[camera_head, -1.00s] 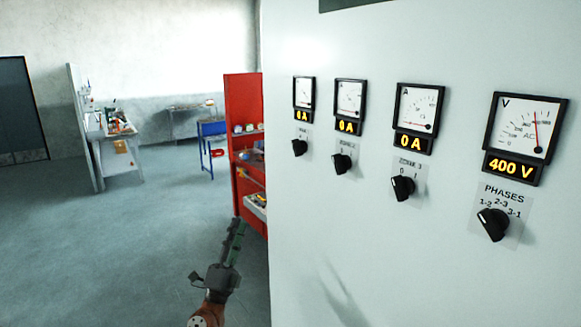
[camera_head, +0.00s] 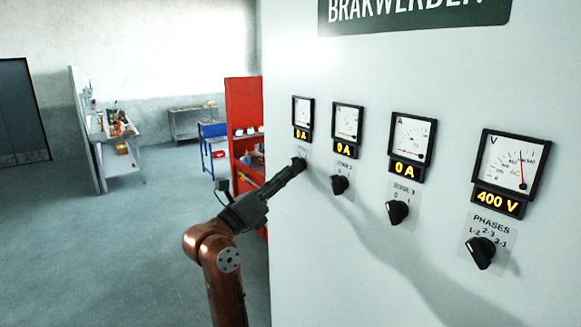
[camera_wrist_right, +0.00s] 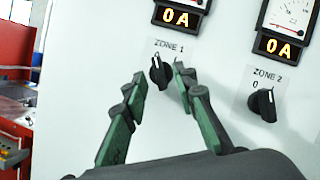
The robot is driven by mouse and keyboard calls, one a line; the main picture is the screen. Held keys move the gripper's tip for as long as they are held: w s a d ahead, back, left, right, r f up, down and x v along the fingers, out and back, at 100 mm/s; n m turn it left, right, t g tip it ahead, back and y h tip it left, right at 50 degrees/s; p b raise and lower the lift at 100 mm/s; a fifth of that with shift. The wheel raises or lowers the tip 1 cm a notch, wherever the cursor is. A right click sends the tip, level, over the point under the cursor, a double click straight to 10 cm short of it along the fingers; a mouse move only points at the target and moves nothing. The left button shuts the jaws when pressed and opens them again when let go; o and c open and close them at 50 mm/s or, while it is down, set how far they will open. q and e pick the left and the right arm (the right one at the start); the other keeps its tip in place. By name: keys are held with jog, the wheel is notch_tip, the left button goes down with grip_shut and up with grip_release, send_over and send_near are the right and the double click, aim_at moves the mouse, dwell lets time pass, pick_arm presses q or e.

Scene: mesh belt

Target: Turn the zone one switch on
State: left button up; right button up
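The zone one switch (camera_wrist_right: 157,73) is a black rotary knob on a white label marked ZONE 1, seen in the right wrist view. Its white mark points up and slightly left. In the head view my right gripper (camera_head: 296,165) reaches the panel at this switch and mostly covers it. In the wrist view the green-padded fingers of the right gripper (camera_wrist_right: 160,76) are apart, one on each side of the knob. A gap shows on the left; the right fingertip is close to the knob. The display above (camera_wrist_right: 180,17) reads 0 A. My left gripper is not in view.
The zone 2 switch (camera_wrist_right: 264,103) is close by on the right. Another zone switch (camera_head: 397,212) and the phases switch (camera_head: 481,252) sit further right on the white cabinet (camera_head: 350,280). A red shelf unit (camera_head: 243,105) stands left behind the cabinet.

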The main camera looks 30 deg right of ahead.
jog(key=shift+w+d+r, duration=0.15)
jog(key=shift+d, duration=0.15)
jog(key=shift+c, duration=0.3)
grip_shut()
